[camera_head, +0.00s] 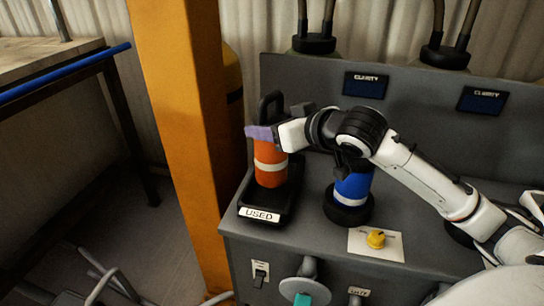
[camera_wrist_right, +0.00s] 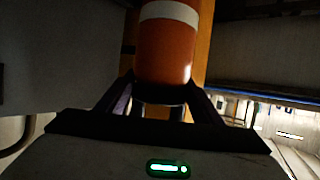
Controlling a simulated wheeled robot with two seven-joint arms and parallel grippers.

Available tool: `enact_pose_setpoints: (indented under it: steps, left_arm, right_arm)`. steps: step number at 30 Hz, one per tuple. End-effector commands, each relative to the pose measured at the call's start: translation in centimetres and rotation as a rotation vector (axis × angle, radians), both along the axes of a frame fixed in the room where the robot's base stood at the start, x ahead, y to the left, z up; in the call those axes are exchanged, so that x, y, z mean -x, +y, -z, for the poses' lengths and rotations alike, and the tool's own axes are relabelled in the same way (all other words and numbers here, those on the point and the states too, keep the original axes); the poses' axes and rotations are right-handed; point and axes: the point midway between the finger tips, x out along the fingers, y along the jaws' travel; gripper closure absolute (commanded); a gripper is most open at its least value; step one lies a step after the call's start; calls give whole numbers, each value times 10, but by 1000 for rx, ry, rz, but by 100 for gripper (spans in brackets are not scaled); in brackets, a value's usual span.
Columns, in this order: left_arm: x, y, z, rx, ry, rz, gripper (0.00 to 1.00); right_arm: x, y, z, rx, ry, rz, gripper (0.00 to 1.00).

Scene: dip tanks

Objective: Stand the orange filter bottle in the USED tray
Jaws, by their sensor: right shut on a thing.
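The orange filter bottle (camera_head: 270,167), with a white band around it, is upright over the black USED tray (camera_head: 286,207) at the bench's left end. I cannot tell whether its base touches the tray floor. My right gripper (camera_head: 264,133) reaches in from the right and is shut on the bottle near its top. In the right wrist view the orange bottle (camera_wrist_right: 167,50) shows with its dark end between the fingers (camera_wrist_right: 160,103). The gripper hides part of the bottle's top. My left gripper is out of view.
A blue bottle (camera_head: 353,188) stands on a black base right of the tray, under my right arm. An orange post (camera_head: 180,120) rises close to the bench's left edge. Two dark CLARITY displays (camera_head: 365,85) are on the back panel.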

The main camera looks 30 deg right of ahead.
Motion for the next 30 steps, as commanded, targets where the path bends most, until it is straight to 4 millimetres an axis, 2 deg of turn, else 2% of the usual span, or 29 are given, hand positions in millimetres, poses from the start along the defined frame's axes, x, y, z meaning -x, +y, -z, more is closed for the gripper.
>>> enact_pose_setpoints:
  steps: [7,13,25,26,29,30]
  left_arm:
    - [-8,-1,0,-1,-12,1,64]
    - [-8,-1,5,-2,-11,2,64]
    - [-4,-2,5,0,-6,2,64]
    - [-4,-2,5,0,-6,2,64]
    - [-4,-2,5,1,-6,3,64]
    - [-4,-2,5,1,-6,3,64]
  right_arm:
    - [0,0,19,1,-6,1,100]
    - [0,0,46,0,-4,0,100]
    - [0,0,51,1,-7,1,100]
    - [0,0,54,1,-1,1,38]
    - [0,0,53,1,-1,1,21]
    - [0,0,53,1,-1,1,21]
